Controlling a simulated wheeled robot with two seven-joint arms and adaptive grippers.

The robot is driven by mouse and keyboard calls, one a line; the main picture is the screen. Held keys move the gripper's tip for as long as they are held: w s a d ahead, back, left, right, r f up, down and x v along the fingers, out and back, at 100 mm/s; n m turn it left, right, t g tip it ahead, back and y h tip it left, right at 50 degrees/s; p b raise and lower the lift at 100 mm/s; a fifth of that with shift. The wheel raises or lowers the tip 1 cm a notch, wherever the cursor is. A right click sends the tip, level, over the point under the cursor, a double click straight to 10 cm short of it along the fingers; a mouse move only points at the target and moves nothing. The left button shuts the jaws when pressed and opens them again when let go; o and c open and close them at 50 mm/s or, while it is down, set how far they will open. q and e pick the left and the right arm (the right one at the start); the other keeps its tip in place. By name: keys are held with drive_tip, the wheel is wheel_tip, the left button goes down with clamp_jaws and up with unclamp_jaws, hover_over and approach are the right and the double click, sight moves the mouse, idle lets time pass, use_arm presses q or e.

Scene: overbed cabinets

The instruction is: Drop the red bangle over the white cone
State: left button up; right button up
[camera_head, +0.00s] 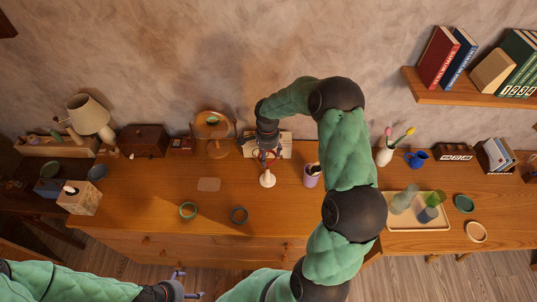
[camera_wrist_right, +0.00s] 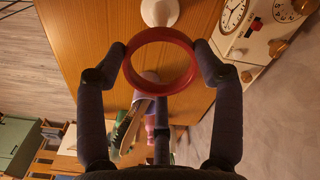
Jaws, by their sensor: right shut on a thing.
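The red bangle (camera_wrist_right: 161,91) is held between the fingertips of my right gripper (camera_wrist_right: 161,60) in the wrist view, gripped at its left and right sides. The white cone (camera_wrist_right: 160,12) shows beyond the bangle's far rim, at the top edge. In the head view the cone (camera_head: 267,180) stands on the wooden cabinet top, with my right gripper (camera_head: 266,156) just above and behind it. The bangle is small and hard to make out there. My left gripper (camera_head: 191,284) is open and empty at the bottom, in front of the cabinet.
A purple cup (camera_head: 312,177) stands right of the cone. A flat pad (camera_head: 209,184) lies to its left. A board with a clock face (camera_wrist_right: 235,15) stands nearby.

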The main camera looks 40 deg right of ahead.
sight(268, 174)
drive_tip(key=shift+d, duration=0.1)
drive_tip(key=shift+f+b, duration=0.1)
drive_tip(key=shift+b, duration=0.25)
wheel_tip(268, 174, down, 9)
drive_tip(key=b, duration=0.7)
drive_tip(key=shift+b, duration=0.3)
drive_tip(key=o, duration=1.1)
drive_tip(key=shift+c, duration=0.2)
